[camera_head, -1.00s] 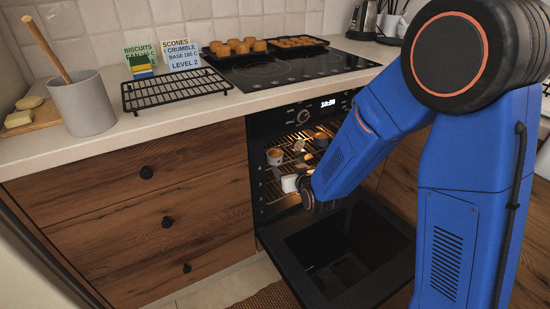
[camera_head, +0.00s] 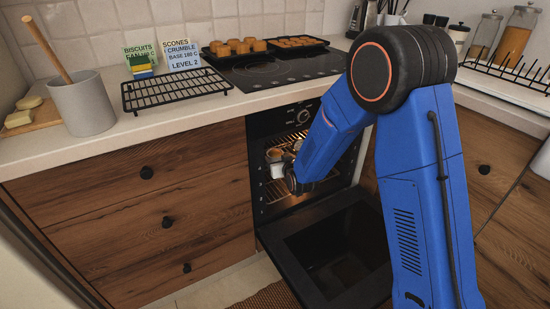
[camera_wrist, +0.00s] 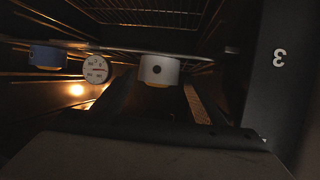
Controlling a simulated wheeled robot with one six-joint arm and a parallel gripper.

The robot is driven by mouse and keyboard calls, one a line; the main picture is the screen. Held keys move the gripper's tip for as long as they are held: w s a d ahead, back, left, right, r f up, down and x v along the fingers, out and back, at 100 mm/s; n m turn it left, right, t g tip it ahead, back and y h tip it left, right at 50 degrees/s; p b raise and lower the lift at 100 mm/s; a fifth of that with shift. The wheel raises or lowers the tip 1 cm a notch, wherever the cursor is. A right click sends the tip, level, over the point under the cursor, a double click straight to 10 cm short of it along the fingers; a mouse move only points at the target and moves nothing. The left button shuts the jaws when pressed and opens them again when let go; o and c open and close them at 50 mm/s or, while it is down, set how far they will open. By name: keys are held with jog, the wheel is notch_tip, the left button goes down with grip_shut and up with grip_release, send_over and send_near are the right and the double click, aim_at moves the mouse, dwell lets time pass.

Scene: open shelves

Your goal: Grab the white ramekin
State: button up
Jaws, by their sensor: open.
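The white ramekin (camera_wrist: 158,72) shows in the wrist view as a pale round-sided cup with a dark spot on its front, on a rack inside the oven. My gripper (camera_wrist: 156,98) is open, its dark fingers either side of the line to the ramekin; I cannot tell whether the ramekin is between the fingertips. In the head view my gripper (camera_head: 291,168) is at the oven opening, largely hidden by my arm. A small cup (camera_head: 273,155) shows beside it on the rack; I cannot tell which cup this is.
A round dial (camera_wrist: 96,69) stands left of the ramekin, and a blue cup (camera_wrist: 47,56) is farther left. An oven side wall or door edge marked 3 (camera_wrist: 279,57) is close on the right. The open oven door (camera_head: 335,255) lies below my arm.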

aim_at(277, 157)
jog(key=shift+x, duration=2.25)
jog(key=shift+d, duration=0.15)
jog(key=c, duration=0.9)
jog(key=shift+r, duration=0.15)
